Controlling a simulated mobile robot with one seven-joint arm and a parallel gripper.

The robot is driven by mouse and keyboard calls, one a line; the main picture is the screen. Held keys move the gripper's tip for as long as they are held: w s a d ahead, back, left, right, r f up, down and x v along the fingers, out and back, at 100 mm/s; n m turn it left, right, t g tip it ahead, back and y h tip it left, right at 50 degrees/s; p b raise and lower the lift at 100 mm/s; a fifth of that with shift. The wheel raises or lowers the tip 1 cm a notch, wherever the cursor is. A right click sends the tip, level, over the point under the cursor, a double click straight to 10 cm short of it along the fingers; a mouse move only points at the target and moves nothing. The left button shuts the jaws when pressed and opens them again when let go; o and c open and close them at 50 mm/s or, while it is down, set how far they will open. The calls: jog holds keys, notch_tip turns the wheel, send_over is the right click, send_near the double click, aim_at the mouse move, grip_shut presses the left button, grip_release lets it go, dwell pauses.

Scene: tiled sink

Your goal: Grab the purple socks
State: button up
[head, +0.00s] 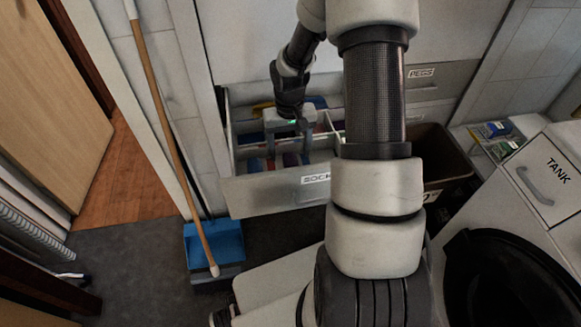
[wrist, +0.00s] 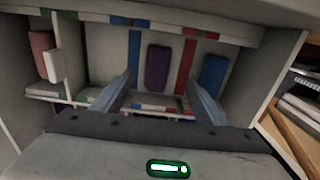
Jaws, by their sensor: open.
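The purple socks (wrist: 158,68) show in the wrist view as a dark purple rolled shape in a compartment of the open drawer. They lie ahead of my gripper (wrist: 165,88), between the lines of its two fingers, with a gap to each finger. My gripper is open and empty. In the head view my gripper (head: 291,128) is over the sock drawer (head: 265,192), pointing down into it. The purple socks cannot be told apart clearly in the head view, where my gripper and arm cover part of the drawer.
Blue socks (wrist: 213,75) lie right of the purple ones, and a pink item (wrist: 44,55) lies far left. Drawer walls and dividers stand close around my gripper. A dark bin (head: 437,160) is right of the drawer. A broom (head: 172,130) and blue dustpan (head: 213,243) stand left.

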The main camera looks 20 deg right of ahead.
aim_at(290, 161)
notch_tip(290, 161, down, 5)
jog(key=shift+s+f+b, duration=0.1)
jog(key=shift+b, duration=0.6)
jog(key=c, duration=1.1)
